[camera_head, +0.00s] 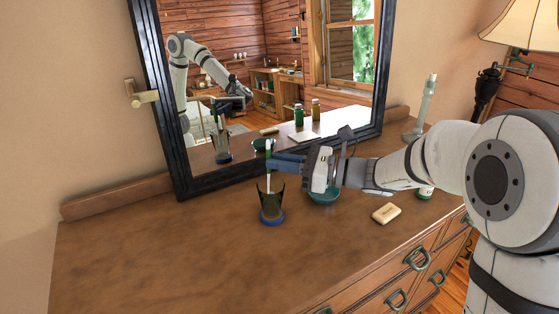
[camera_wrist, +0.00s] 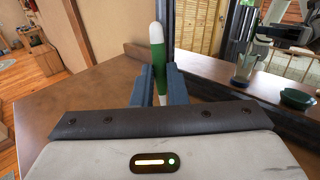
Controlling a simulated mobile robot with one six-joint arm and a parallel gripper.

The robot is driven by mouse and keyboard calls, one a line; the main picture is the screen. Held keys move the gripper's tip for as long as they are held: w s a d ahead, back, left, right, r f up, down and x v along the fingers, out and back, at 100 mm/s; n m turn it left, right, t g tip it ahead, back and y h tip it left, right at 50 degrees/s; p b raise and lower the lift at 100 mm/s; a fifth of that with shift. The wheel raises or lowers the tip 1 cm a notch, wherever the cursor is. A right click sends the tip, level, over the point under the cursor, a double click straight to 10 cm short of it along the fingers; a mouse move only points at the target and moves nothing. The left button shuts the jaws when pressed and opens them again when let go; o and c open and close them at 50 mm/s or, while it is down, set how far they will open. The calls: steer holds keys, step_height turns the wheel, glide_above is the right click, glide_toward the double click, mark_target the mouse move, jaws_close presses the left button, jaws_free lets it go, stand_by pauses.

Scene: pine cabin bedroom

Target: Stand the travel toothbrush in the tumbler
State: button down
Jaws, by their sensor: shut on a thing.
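The green and white travel toothbrush (camera_head: 268,176) is upright in my gripper (camera_head: 277,163). In the wrist view the toothbrush (camera_wrist: 157,50) stands between the two blue fingers of my gripper (camera_wrist: 159,86), which are shut on it. The dark, see-through tumbler (camera_head: 271,203) stands upright on the dresser on a blue base, directly below the gripper in the head view. The toothbrush's white lower end overlaps the tumbler's rim in the head view. I cannot tell for sure how far inside it reaches.
A wooden dresser (camera_head: 150,245) has free room at left and front. A teal bowl (camera_head: 323,196) is under my wrist, with a soap bar (camera_head: 386,213) to its right. A black-framed mirror (camera_head: 169,120) stands behind. A candlestick (camera_head: 425,105) and lamp (camera_head: 488,85) are at right.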

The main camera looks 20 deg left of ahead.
steer(key=c, duration=1.4)
jaws_free()
steer(key=shift+o, duration=0.2)
steer(key=w+d, duration=0.1)
steer(key=d, duration=0.6)
steer(key=shift+d+b, duration=0.3)
steer(key=shift+d, duration=0.1)
steer(key=shift+s, duration=0.1)
